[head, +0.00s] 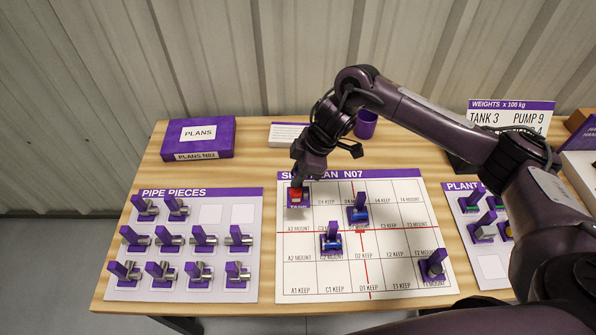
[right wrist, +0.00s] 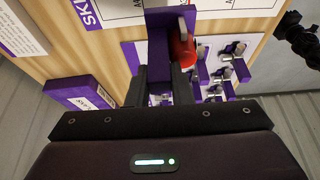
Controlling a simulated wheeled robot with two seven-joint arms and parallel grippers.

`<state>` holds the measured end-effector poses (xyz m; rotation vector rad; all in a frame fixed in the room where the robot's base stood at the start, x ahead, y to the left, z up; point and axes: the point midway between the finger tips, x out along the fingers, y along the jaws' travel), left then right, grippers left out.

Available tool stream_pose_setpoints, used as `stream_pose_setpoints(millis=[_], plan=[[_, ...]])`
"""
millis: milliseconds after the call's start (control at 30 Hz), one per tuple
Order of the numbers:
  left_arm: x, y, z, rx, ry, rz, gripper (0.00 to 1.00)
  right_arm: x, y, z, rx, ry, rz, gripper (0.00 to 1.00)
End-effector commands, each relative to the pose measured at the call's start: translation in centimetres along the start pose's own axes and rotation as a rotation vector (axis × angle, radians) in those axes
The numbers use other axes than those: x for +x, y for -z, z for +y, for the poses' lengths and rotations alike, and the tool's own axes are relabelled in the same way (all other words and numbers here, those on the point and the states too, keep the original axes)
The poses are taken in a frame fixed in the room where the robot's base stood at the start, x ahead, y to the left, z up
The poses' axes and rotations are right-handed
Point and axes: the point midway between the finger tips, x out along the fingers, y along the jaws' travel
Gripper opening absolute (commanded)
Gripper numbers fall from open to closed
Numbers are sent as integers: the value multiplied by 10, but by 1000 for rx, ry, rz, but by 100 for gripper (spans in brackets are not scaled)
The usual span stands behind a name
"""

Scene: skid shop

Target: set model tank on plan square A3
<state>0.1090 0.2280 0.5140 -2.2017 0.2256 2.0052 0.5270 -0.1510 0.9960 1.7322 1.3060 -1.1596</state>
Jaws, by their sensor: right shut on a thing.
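The model tank (head: 298,195) is a red cylinder on a purple base with an upright purple tab and a "TANK" label. My right gripper (head: 299,180) is shut on the tab from above. In the head view the tank overlaps the top-left square of the plan sheet (head: 420,190), above the "A3 MOUNT" label. I cannot tell whether its base touches the sheet. Square A3 (head: 297,219) shows clear below it. In the right wrist view the red tank (right wrist: 183,50) sticks out beside the dark fingers (right wrist: 160,88).
Blue models stand on the sheet at C2 (head: 331,240) and in the upper middle (head: 358,211); a dark one (head: 433,266) stands lower right. A pipe pieces board (head: 240,213) lies left, a plant board (head: 490,268) right. A plans box (head: 198,138) and purple cup (head: 366,124) stand behind.

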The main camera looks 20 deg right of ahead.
Motion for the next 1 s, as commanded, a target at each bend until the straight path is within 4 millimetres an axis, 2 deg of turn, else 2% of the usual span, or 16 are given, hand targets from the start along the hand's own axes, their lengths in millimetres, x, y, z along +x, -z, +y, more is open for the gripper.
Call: stream_pose_setpoints(millis=[133,467,1000], plan=[[-6,1,0,0,0,0,45,-2,1,1,2,0,1,0],[-4,0,-1,-1,1,-1,45,0,0,1,1,-1,1,0],[11,-2,-3,-2,4,-2,45,24,-10,0,0,-1,1,0]])
